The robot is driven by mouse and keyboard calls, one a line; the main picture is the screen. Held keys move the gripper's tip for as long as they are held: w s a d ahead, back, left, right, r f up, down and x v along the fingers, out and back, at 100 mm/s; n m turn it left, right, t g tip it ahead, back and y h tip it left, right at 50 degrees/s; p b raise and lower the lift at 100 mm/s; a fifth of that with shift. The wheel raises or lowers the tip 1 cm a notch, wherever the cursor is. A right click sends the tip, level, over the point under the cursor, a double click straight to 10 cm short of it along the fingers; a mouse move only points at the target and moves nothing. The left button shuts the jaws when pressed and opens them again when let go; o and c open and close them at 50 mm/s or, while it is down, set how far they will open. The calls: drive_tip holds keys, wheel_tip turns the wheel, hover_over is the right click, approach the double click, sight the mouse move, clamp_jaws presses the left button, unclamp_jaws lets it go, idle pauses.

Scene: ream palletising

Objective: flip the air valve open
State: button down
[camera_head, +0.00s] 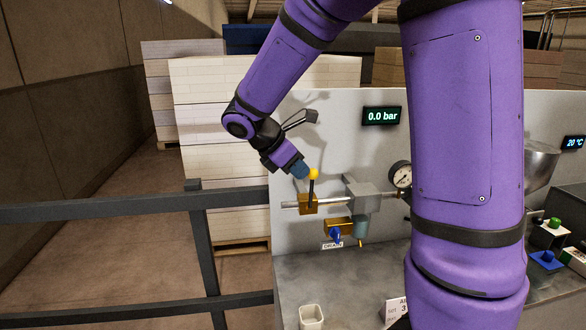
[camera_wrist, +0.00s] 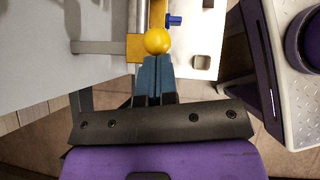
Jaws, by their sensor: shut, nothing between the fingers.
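The air valve (camera_head: 308,204) is a brass block on a horizontal silver pipe in front of a pale panel. Its black lever (camera_head: 311,189) stands upright and ends in a yellow knob (camera_head: 314,174). My gripper (camera_head: 302,170) is shut and empty, with its blue-grey fingertips right beside the knob on its left. In the wrist view the knob (camera_wrist: 157,41) lies just beyond the closed fingertips (camera_wrist: 154,62) and hides part of the brass body. I cannot tell whether the tips touch the knob. A display (camera_head: 382,116) reads 0.0 bar.
A round gauge (camera_head: 400,174) and a grey regulator block (camera_head: 362,196) sit right of the valve. Below is a brass drain valve with a blue handle (camera_head: 335,235). A dark railing (camera_head: 130,205) crosses the left. A pale cup (camera_head: 311,317) stands on the grey bench (camera_head: 350,290).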

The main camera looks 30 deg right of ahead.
idle(0.3)
drive_tip(key=s+d+f+t+y, duration=0.2)
drive_tip(key=s+d+f+y, duration=0.1)
drive_tip(key=d+y, duration=0.2)
drive_tip(key=s+d+f+t+y, duration=0.2)
drive_tip(key=s+d+f+y, duration=0.1)
drive_tip(key=d, duration=0.6)
drive_tip(key=shift+f+m+y, duration=0.3)
drive_tip(key=shift+m+y, duration=0.1)
drive_tip(key=shift+y, duration=0.5)
idle(0.4)
